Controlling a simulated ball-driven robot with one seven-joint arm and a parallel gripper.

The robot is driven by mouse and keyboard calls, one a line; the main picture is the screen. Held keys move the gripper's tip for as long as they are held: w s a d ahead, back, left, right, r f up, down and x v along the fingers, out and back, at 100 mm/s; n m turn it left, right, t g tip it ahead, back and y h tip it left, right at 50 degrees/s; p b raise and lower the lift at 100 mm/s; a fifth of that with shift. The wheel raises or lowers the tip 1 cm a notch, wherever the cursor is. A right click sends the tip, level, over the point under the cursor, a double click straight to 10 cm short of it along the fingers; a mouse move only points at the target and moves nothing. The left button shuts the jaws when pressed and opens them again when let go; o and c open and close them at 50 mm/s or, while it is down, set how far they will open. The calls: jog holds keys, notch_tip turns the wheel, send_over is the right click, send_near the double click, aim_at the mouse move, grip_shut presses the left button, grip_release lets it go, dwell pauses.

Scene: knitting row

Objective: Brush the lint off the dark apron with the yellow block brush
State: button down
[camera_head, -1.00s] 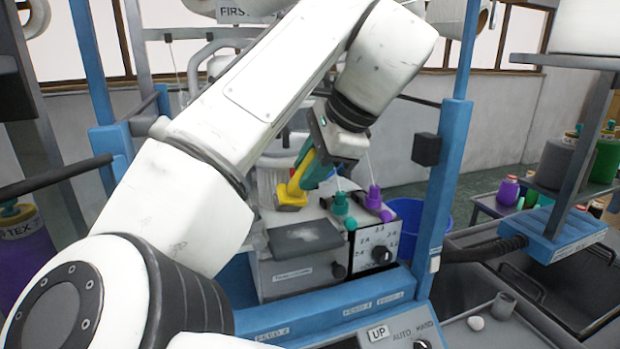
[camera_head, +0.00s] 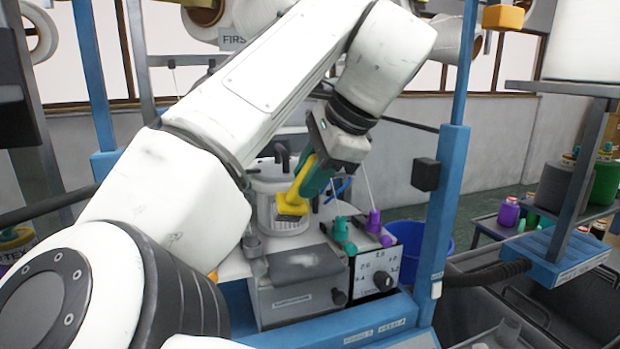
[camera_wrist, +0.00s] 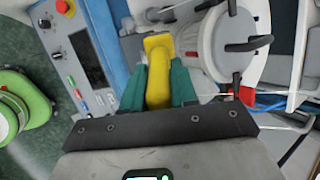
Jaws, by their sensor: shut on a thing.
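The yellow block brush (camera_head: 297,196) is held in my gripper (camera_head: 316,176), between its two teal fingers. In the wrist view the brush (camera_wrist: 158,65) points away from the palm, with a teal finger on each side (camera_wrist: 160,90). The dark apron (camera_head: 305,265) is a dark grey flat panel on top of the grey box at the middle. A pale smudge of lint shows on it. In the head view the brush appears above and behind the apron, apart from it.
A white ribbed drum (camera_head: 275,190) stands close behind the brush. Green (camera_head: 342,234) and purple (camera_head: 375,226) guides stand right of the apron, by a dial box (camera_head: 376,272). A blue post (camera_head: 445,200) rises on the right. A blue bucket (camera_head: 408,240) stands behind.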

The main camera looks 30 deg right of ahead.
jog(key=shift+f, duration=0.1)
jog(key=shift+w+a+f+b, duration=0.15)
jog(key=shift+f+b, duration=0.25)
jog(key=shift+f, duration=0.5)
